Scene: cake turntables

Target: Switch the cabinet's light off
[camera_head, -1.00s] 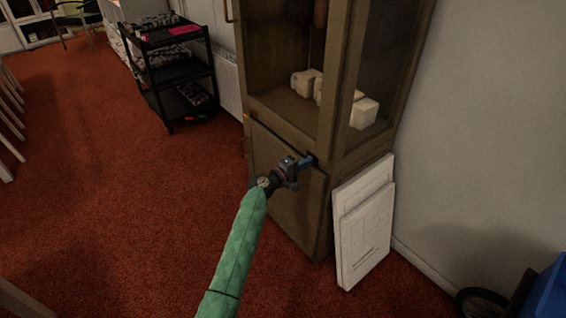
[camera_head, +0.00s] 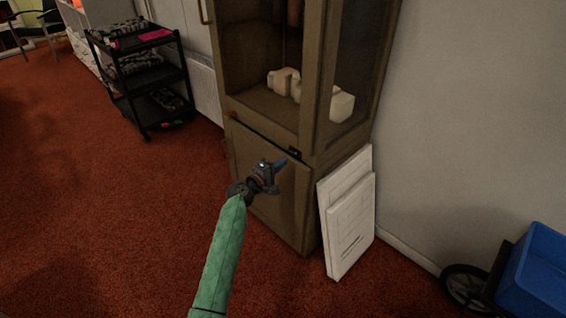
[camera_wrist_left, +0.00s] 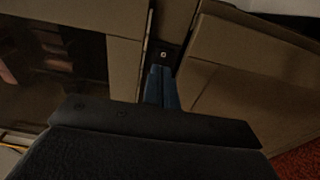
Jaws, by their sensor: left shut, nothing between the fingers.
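The brown cabinet (camera_head: 262,190) stands in the middle of the head view, with a glazed upper part and a closed lower door. A small dark switch (camera_head: 294,152) sits on the strip between them, near the right corner. In the left wrist view the switch (camera_wrist_left: 164,54) is a black plate with a small pale dot, just beyond my fingertips. My left gripper (camera_head: 281,162) is shut and empty, its blue fingers (camera_wrist_left: 161,78) pointing at the switch with a small gap. I cannot tell clearly whether the light is on. My right gripper is not in view.
White blocks (camera_head: 341,105) lie on the cabinet's shelf. White panels (camera_head: 347,225) lean against its right side. A black cart (camera_head: 147,78) stands to the left, and a blue bin (camera_head: 545,272) on a wheeled frame is at the lower right. The red carpet at left is open.

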